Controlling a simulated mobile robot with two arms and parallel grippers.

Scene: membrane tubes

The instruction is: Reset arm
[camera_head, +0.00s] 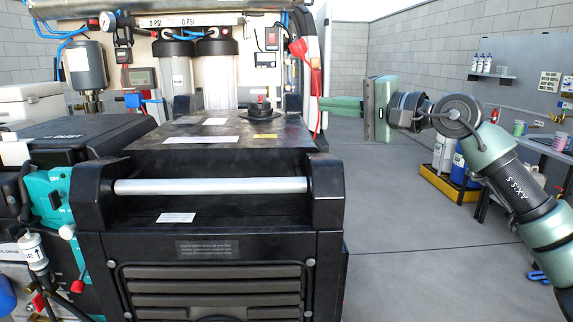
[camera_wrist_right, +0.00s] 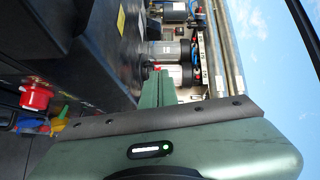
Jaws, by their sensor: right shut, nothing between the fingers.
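My right arm comes in from the right in the head view, with its green right gripper (camera_head: 322,104) pointing left. The gripper is in the air at the right side of the black machine (camera_head: 222,150), near its back right corner. Its fingers are shut with nothing between them. In the right wrist view the closed green fingers (camera_wrist_right: 158,90) point toward pumps and pipes on the machine. My left gripper is not in view.
The machine has a silver handle bar (camera_head: 210,186) at the front and a red knob (camera_head: 261,99) on top. A red-handled valve (camera_head: 300,48) hangs close to the gripper. The grey floor (camera_head: 410,230) right of the machine is clear. A workbench (camera_head: 545,150) stands at the far right.

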